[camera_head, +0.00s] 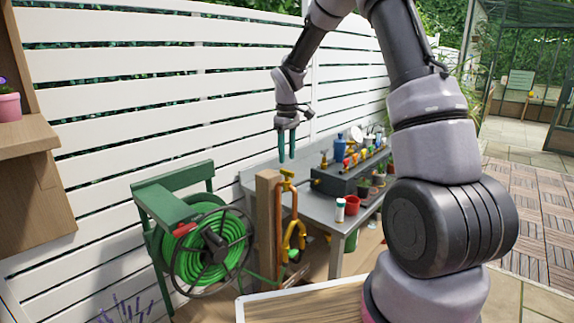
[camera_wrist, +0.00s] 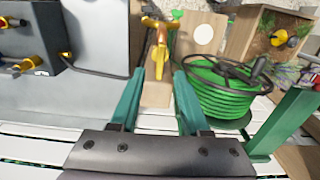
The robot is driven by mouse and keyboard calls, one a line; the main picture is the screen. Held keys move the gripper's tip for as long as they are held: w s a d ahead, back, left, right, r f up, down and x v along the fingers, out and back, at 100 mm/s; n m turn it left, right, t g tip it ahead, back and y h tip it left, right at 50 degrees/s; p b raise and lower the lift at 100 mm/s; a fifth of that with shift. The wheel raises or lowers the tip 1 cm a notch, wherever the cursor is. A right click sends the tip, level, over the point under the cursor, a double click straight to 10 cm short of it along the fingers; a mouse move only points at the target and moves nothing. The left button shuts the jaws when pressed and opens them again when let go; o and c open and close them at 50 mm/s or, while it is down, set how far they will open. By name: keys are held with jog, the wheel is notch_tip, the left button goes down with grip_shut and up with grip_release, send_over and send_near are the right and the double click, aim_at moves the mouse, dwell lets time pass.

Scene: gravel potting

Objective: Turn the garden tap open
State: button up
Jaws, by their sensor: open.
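The garden tap (camera_head: 287,180) is yellow, with a flat handle, at the top of a wooden post (camera_head: 267,225). In the wrist view the yellow tap (camera_wrist: 156,42) shows beyond my fingertips, roughly between their lines. My gripper (camera_head: 286,158) points down above the tap, with a small gap between its green fingers and the handle. In the wrist view my gripper (camera_wrist: 160,73) is open and empty, its two green fingers apart. The exact height above the handle is hard to tell.
A green hose reel (camera_head: 212,245) stands left of the post. A grey workbench (camera_head: 318,207) on the right carries a dark box (camera_head: 335,183) with yellow fittings, pots and bottles. A white slatted fence (camera_head: 110,120) runs behind. A wooden tabletop (camera_head: 310,303) lies in front.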

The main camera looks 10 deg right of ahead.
notch_tip(320, 180, up, 6)
dwell(0.5)
jog(key=s+d+r+m+t, duration=0.35)
jog(key=s+r+m, duration=0.25)
jog(key=s+r, duration=0.8)
jog(key=s+d+r+m+t+y, duration=0.1)
jog(key=s+m+t, duration=0.1)
jog(key=s, duration=0.6)
jog(key=s+d+r+m+t+y, duration=0.1)
jog(key=s+m, duration=0.2)
jog(key=s, duration=0.4)
jog(key=shift+s+r+m+t, duration=0.3)
jog(key=shift+s+t, duration=0.05)
jog(key=shift+s, duration=0.05)
